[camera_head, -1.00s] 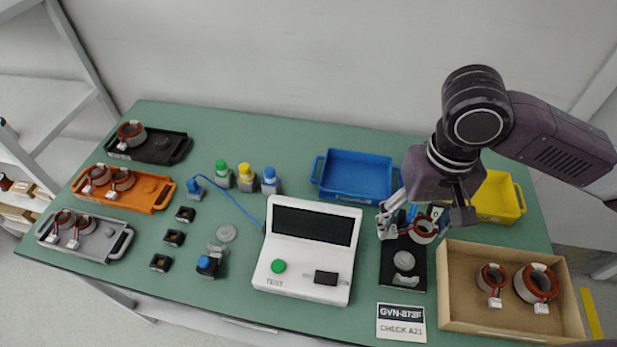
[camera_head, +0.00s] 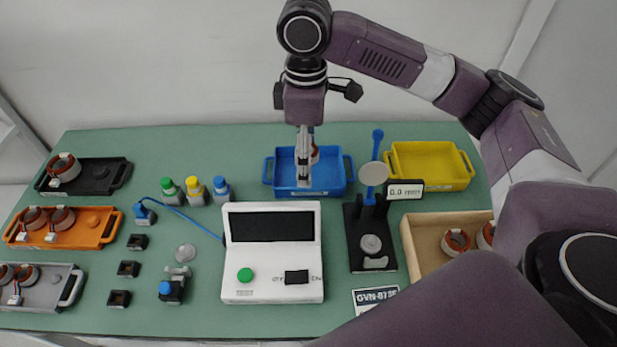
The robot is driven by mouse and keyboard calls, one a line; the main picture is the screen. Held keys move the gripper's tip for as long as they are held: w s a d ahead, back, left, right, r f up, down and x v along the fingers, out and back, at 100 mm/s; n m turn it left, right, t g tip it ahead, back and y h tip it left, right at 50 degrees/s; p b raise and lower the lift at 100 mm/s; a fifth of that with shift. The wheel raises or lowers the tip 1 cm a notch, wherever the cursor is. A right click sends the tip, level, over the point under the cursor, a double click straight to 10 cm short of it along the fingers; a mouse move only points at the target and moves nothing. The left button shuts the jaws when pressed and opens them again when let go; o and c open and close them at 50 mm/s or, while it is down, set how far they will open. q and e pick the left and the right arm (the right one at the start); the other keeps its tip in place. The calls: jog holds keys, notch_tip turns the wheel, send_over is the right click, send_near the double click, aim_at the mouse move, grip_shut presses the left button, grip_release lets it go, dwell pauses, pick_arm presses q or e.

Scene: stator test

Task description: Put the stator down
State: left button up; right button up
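My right gripper (camera_head: 303,182) points down over the blue tray (camera_head: 336,189) at the back of the table. A stator (camera_head: 315,153), with a reddish-brown and grey edge showing, is at the gripper's fingers and seems held between them. The fingers hide most of it. It is above the tray, and I cannot tell whether it touches the tray floor. The rest of the tray looks empty. My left gripper is not in view.
A yellow tray (camera_head: 430,183) and a gauge stand (camera_head: 370,262) with a display (camera_head: 405,190) are to the right. The white tester (camera_head: 272,290) is in front. Stators lie in the black (camera_head: 103,175), orange (camera_head: 90,238) and grey (camera_head: 45,297) trays and the wooden box (camera_head: 424,225).

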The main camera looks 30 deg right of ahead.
jog(key=w+d+n+b, duration=0.5)
jog(key=w+n, duration=0.5)
jog(key=n, duration=0.9)
jog(key=f+p, duration=0.1)
jog(key=f, duration=0.5)
jog(key=f+p, duration=0.1)
jog(key=f, duration=0.6)
jog(key=d+f+p, duration=0.1)
jog(key=f, duration=0.5)
jog(key=shift+s+f, duration=0.1)
jog(key=shift+f, duration=0.15)
jog(key=shift+f, duration=0.1)
jog(key=o, duration=1.3)
jog(key=shift+d, duration=0.1)
jog(key=shift+c, duration=0.2)
notch_tip(320, 180, up, 12)
jog(key=b, duration=0.1)
jog(key=shift+b, duration=0.4)
